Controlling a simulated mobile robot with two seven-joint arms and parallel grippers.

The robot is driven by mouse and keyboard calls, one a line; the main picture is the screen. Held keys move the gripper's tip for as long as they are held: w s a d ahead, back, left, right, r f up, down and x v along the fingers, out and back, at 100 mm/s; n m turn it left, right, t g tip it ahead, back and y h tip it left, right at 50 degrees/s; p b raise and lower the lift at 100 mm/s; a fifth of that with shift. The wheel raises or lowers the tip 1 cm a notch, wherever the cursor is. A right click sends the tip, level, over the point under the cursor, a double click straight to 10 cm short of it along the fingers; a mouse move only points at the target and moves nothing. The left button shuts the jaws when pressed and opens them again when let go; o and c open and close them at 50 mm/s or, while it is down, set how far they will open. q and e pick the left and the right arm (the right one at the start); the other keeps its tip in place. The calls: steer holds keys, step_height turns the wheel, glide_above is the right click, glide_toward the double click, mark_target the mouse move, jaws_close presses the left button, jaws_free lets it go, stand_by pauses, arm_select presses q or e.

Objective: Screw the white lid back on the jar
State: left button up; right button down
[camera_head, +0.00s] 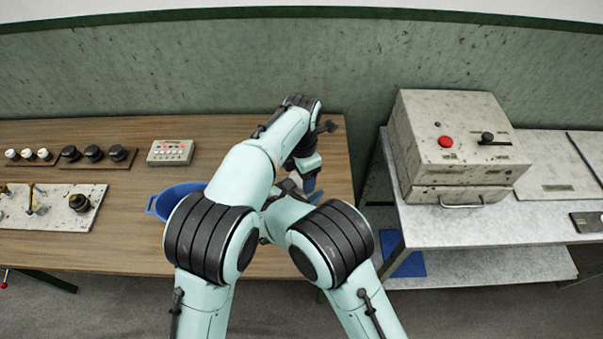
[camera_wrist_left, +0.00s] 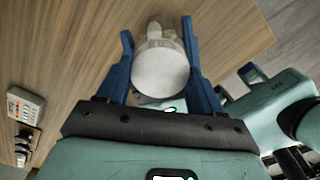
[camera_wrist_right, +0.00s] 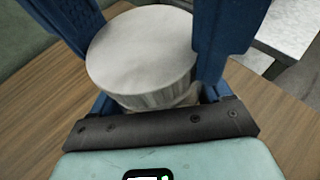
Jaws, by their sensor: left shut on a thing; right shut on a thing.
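The white lid (camera_wrist_left: 160,70) lies on the jar (camera_wrist_left: 158,30), a clear glass jar with pale contents, partly covered in the left wrist view. The lid (camera_wrist_right: 140,50) also fills much of the right wrist view, its flat top tilted toward that camera. My left gripper (camera_wrist_left: 158,35) is shut on the lid, with a blue finger on each side; one shows in the head view (camera_head: 311,186). My right gripper (camera_wrist_right: 160,92) is shut on the jar below the lid; its fingers are mostly hidden. My arms hide most of the jar in the head view. The thread is hidden.
A blue basin (camera_head: 165,204) stands left of my arms on the wooden table (camera_head: 110,240). A worn metal machine (camera_head: 455,150) stands on the side bench to the right, across a gap.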

arm_select(q)
steer(key=o, duration=1.2)
steer(key=shift+c, duration=0.2)
steer(key=shift+r, duration=0.15)
steer(key=shift+r, duration=2.1)
steer(key=shift+c, duration=0.3)
steer(key=shift+r+n, duration=1.6)
steer(key=shift+r, duration=0.15)
